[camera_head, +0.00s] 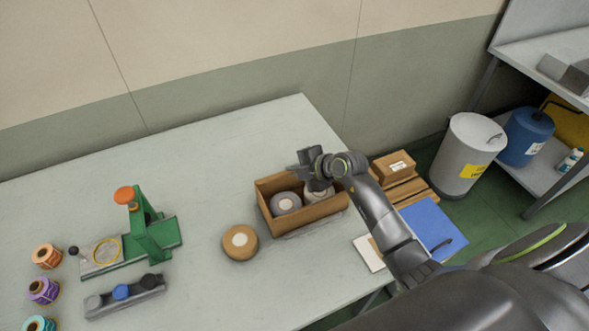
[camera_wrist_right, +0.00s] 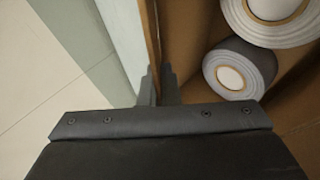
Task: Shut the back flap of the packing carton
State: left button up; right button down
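The open brown packing carton (camera_head: 313,219) stands on the table and holds a grey roll (camera_head: 286,203) and a paler roll (camera_head: 318,193). My right gripper (camera_head: 303,174) is at the carton's back edge, partly hiding it in the head view. In the right wrist view, the two fingers (camera_wrist_right: 159,86) are close together on either side of a thin brown panel, the upright back flap (camera_wrist_right: 153,38). They appear shut on it. The rolls show inside the carton, right of the flap. My left gripper is not in view.
A tan roll (camera_head: 240,242) lies left of the carton. A green fixture (camera_head: 152,230), a grey holder (camera_head: 124,296) and several coloured spools (camera_head: 46,256) are farther left. The wall rises behind the table. A small box (camera_head: 394,166) and a blue sheet (camera_head: 432,226) lie to the right.

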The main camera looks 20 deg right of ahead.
jog(key=c, duration=1.6)
grip_release()
jog(key=shift+c, duration=0.2)
jog(key=b+v, duration=0.1)
jog(key=v, duration=1.6)
jog(key=shift+r, duration=0.15)
jog(key=shift+d, duration=0.1)
